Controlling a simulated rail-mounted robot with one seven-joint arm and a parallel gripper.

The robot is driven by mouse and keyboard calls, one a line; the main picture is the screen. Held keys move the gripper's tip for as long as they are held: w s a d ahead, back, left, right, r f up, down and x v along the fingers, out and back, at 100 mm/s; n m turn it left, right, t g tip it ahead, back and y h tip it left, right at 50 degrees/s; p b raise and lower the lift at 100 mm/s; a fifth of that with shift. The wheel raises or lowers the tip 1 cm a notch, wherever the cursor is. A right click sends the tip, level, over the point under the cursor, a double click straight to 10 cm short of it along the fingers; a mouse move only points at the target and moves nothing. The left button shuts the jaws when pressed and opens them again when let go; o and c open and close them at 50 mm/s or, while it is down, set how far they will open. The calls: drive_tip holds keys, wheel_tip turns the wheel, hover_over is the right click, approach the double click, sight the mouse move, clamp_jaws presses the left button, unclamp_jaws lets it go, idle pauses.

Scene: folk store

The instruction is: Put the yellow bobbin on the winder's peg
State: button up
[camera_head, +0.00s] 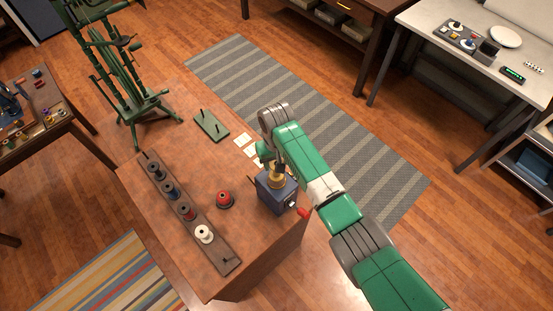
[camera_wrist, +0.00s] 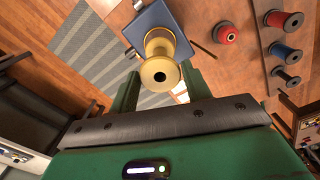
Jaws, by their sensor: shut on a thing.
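The yellow bobbin (camera_head: 276,181) is at the top of the blue winder (camera_head: 275,200), which has a red crank knob (camera_head: 303,212). In the wrist view the yellow bobbin (camera_wrist: 161,48) stands end-on between the green fingers of my gripper (camera_wrist: 160,76), with the blue winder (camera_wrist: 140,34) behind it. My gripper is shut on the bobbin. The winder's peg is hidden by the bobbin, and I cannot tell whether the bobbin is around the peg or just above it.
A red bobbin (camera_head: 225,200) stands alone left of the winder. A dark peg rack (camera_head: 218,252) holds several bobbins, with a white bobbin (camera_head: 204,233) among them. A green board with pegs (camera_head: 211,126) and pale cards (camera_head: 243,139) lie behind on the brown table (camera_head: 150,225).

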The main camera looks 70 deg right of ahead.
drive_tip(key=shift+f+b, duration=0.9)
drive_tip(key=shift+f, duration=0.55)
drive_tip(key=o, duration=0.9)
drive_tip(key=shift+c, duration=0.2)
wheel_tip(320, 180, up, 8)
drive_tip(key=shift+f, duration=0.1)
